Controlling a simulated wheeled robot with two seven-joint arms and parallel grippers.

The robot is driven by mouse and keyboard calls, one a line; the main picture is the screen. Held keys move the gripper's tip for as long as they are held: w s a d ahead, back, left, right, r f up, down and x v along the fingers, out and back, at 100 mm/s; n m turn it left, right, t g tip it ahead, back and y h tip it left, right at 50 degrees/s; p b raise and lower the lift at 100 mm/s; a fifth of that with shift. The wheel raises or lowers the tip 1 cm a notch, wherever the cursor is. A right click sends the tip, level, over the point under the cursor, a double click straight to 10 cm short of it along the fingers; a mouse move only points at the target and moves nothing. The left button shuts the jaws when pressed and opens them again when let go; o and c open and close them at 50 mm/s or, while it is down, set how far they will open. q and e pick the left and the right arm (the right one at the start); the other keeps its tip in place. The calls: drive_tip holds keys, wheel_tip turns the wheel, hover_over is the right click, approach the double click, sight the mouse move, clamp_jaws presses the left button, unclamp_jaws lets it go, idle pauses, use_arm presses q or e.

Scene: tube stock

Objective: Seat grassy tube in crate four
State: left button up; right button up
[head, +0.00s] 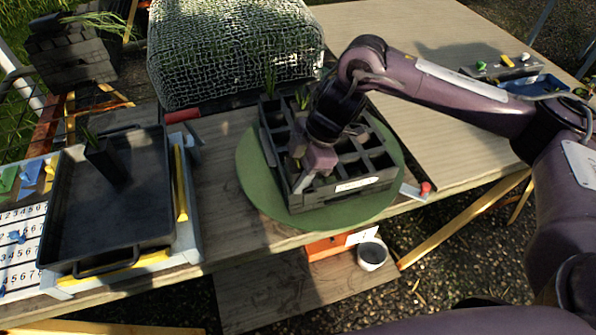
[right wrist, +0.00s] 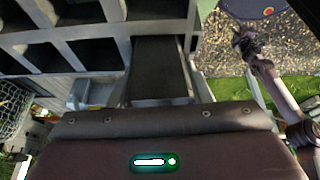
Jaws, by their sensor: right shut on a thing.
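The black crate (head: 372,185), split into square cells, stands on a round green mat (head: 250,185) in the head view. My right gripper (head: 302,172) is low at the crate's front left corner. It is shut on what looks like a dark tube, seen as a dark face (right wrist: 160,65) at the crate's edge in the right wrist view. No grass shows on it, and its lower end is hidden. A dark tube with grass (head: 107,162) stands upright in the black tray. Grass (head: 270,80) also rises from the crate's back cells. My left gripper is not in view.
The black tray (head: 65,215) lies at the left on the table. A net-covered box (head: 235,50) stands behind the crate. Red-ended handles (head: 183,116) lie nearby. A white cup (head: 372,255) is below the front edge. The table's right side is mostly clear.

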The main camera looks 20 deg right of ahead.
drive_tip(key=shift+s+d+f, duration=0.15)
drive_tip(key=shift+s+f, duration=0.25)
drive_tip(key=shift+f, duration=0.4)
drive_tip(key=shift+s+d+f, duration=0.15)
drive_tip(key=shift+s+f, duration=0.2)
drive_tip(key=shift+f, duration=0.4)
drive_tip(key=o, duration=1.1)
drive_tip(key=shift+w+f+g, duration=0.1)
drive_tip(key=shift+w+g, duration=0.1)
drive_tip(key=shift+g, duration=0.1)
drive_tip(key=shift+o, duration=0.2)
drive_tip(key=shift+t, duration=0.4)
drive_tip(key=r, duration=0.3)
drive_tip(key=d+r, duration=0.1)
drive_tip(key=r, duration=0.2)
drive_tip(key=w+d+r, duration=0.1)
drive_tip(key=r, duration=0.2)
drive_tip(key=shift+w+d+r, duration=0.2)
drive_tip(key=shift+w+r, duration=0.05)
drive_tip(key=shift+r, duration=0.45)
